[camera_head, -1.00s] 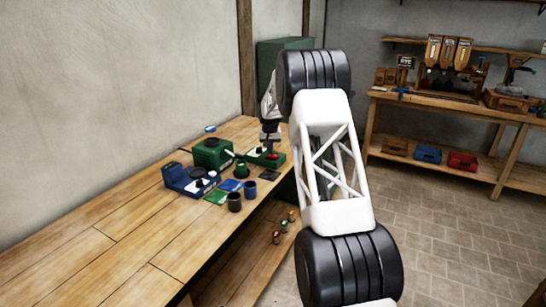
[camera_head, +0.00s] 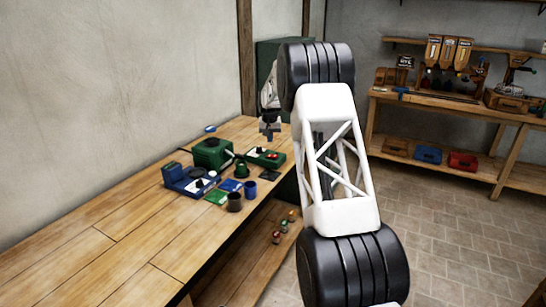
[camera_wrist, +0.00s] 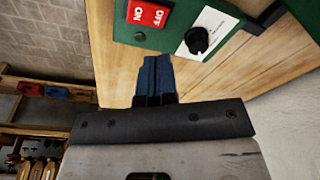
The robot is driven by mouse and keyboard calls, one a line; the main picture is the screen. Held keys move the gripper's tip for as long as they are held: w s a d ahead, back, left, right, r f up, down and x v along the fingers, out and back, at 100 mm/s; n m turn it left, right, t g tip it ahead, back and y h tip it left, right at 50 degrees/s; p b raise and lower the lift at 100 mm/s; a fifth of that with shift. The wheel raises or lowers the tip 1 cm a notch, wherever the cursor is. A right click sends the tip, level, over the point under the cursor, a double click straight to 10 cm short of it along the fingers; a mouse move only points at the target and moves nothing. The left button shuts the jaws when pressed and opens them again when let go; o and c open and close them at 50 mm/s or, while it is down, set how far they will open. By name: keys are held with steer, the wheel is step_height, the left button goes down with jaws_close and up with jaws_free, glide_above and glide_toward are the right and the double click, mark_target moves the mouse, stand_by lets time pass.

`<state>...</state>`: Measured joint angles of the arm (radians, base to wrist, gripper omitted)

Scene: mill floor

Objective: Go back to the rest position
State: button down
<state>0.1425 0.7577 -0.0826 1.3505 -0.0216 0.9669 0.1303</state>
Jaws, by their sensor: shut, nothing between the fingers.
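My gripper (camera_head: 269,137) hangs above the far part of the long wooden workbench (camera_head: 100,218), over the green control box (camera_head: 258,162) with the red switch. In the wrist view my gripper's blue fingers (camera_wrist: 157,62) are pressed together with nothing between them. They are apart from the green box (camera_wrist: 181,22), whose red ON/OFF switch (camera_wrist: 149,13) and black knob (camera_wrist: 196,40) show beyond the tips. My arm's white lattice link fills the middle of the head view and hides part of the floor and bench edge.
A green machine (camera_head: 212,152), a blue scale-like device (camera_head: 190,180), a dark cup (camera_head: 234,202) and a blue cup (camera_head: 250,188) stand near the green box. The bench's near left part is clear. A second bench (camera_head: 450,105) with bins stands at the back right.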

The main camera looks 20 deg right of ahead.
steer(key=shift+r, duration=0.1)
steer(key=s+a+r, duration=0.3)
steer(key=s+r, duration=0.4)
steer(key=s, duration=0.5)
steer(key=s+a+r+n, duration=0.1)
steer(key=s+a+r, duration=0.3)
steer(key=s+r, duration=0.55)
steer(key=s+a+r, duration=0.3)
steer(key=s+r, duration=0.1)
steer(key=s, duration=1.1)
steer(key=s+a+f, duration=0.1)
steer(key=s+f, duration=0.1)
steer(key=s, duration=1.2)
steer(key=s+a+f+n, duration=0.1)
steer(key=s+a+f, duration=0.1)
steer(key=s, duration=1.2)
steer(key=s+a+f, duration=0.2)
steer(key=s, duration=1.2)
steer(key=shift+a+f+n+t, duration=0.2)
steer(key=shift+f+n+t, duration=0.05)
steer(key=shift+n+t, duration=0.15)
